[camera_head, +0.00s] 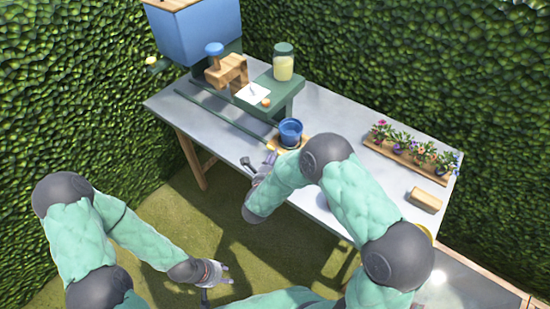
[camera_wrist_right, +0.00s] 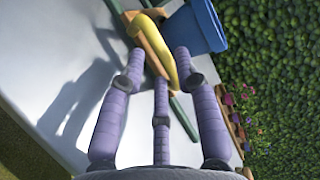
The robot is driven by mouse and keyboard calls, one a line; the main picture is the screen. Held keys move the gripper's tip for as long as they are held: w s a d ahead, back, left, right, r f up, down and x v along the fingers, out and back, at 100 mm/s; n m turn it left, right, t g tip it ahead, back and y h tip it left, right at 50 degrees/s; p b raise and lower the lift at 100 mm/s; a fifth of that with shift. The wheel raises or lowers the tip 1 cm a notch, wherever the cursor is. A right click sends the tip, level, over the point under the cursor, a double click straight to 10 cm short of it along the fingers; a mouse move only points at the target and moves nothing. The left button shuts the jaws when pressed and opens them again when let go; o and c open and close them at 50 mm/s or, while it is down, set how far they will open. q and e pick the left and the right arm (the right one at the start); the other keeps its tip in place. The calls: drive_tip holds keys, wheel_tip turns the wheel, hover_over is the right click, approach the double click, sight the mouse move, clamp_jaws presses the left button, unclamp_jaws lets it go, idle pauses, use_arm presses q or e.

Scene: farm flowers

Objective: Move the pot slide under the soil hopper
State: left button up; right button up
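The pot slide (camera_head: 276,145) is a small wooden board at the front end of the green rails on the table, holding a blue pot (camera_head: 290,132). In the right wrist view the slide's curved yellow handle (camera_wrist_right: 170,62) lies between the fingertips of my right gripper (camera_wrist_right: 159,57), with the blue pot (camera_wrist_right: 203,28) just beyond. My right gripper (camera_head: 260,169) is spread open at the slide's front; contact with the handle is unclear. The blue soil hopper (camera_head: 200,35) stands at the far left, away from the slide. My left gripper (camera_head: 216,276) is open and empty, below the table front.
Green rails (camera_head: 215,112) run along the table (camera_head: 330,108) toward the hopper. A green stand (camera_head: 276,94) with a jar (camera_head: 284,62) stands beside them. A flower tray (camera_head: 395,151) and wooden block (camera_head: 426,199) are on the right. Hedges close the back and left.

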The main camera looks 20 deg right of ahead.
drive_tip(key=shift+w+d+f, duration=0.15)
drive_tip(key=shift+w+d, duration=0.2)
drive_tip(key=shift+w, duration=0.25)
clamp_jaws()
